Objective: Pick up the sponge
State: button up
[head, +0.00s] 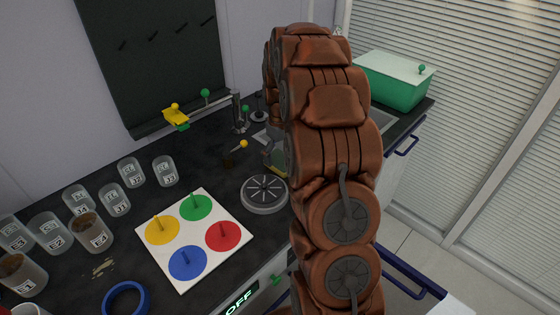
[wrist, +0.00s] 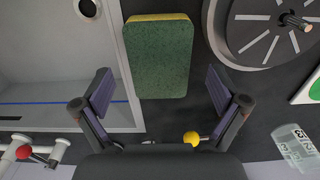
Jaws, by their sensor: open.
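The sponge (wrist: 160,58) lies on the dark worktop in the wrist view, a block with a green scouring face and a yellow edge at its far end. My gripper (wrist: 158,90) is open and empty. Its two fingers stand apart to the left and right of the sponge's near end. I cannot tell its height above the sponge. In the head view my arm hides the gripper and most of this spot.
The sink basin (wrist: 60,50) is left of the sponge in the wrist view. A round slotted metal plate (wrist: 262,30) is close on the right. A yellow-knobbed part (wrist: 191,138) is near the gripper. Labelled beakers (head: 115,200) and a colored-disc board (head: 205,275) occupy the left worktop.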

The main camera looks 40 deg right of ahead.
jog(key=shift+f, duration=1.3)
jog(key=c, duration=0.8)
